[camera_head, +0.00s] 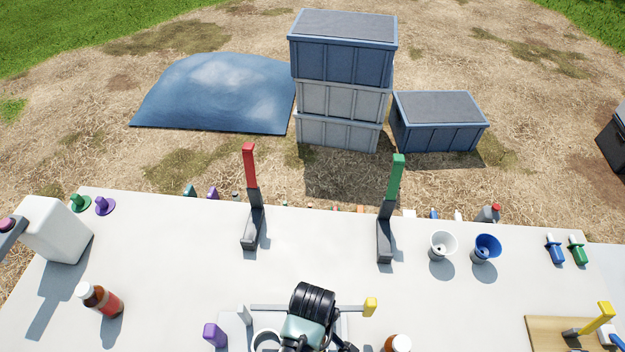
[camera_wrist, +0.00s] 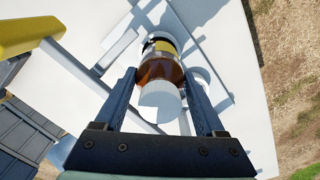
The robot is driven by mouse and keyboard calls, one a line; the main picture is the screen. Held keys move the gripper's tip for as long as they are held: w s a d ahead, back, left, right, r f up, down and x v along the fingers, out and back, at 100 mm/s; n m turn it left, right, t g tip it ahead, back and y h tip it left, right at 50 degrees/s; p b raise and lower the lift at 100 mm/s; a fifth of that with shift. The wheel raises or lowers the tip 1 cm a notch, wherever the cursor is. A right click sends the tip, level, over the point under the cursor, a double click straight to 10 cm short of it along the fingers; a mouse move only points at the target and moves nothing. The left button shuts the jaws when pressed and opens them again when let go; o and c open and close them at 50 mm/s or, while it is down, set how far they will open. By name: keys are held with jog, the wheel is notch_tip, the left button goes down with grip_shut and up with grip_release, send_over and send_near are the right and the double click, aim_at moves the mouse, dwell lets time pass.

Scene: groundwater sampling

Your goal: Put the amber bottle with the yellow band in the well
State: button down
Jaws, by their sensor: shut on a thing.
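My gripper (camera_wrist: 159,76) is shut on an amber bottle (camera_wrist: 157,70) with a white cap and a yellow band (camera_wrist: 164,46), seen in the wrist view. The cap points toward the wrist camera, and a dark rim shows around the bottle's far end. I cannot tell whether that end is inside a well or above it. In the head view my arm hides the held bottle. A pale round opening (camera_head: 267,341), possibly a well, shows partly beside my arm at the bottom edge.
An amber bottle with a red band (camera_head: 104,299) stands at left, and another white-capped bottle (camera_head: 398,343) at the bottom edge. Red (camera_head: 249,165) and green (camera_head: 396,176) upright handles, a white cup (camera_head: 442,244) and a blue cup (camera_head: 485,248) stand behind. The table's centre is mostly clear.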

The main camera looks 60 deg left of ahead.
jog(key=shift+f, duration=0.95)
jog(key=shift+f, duration=0.1)
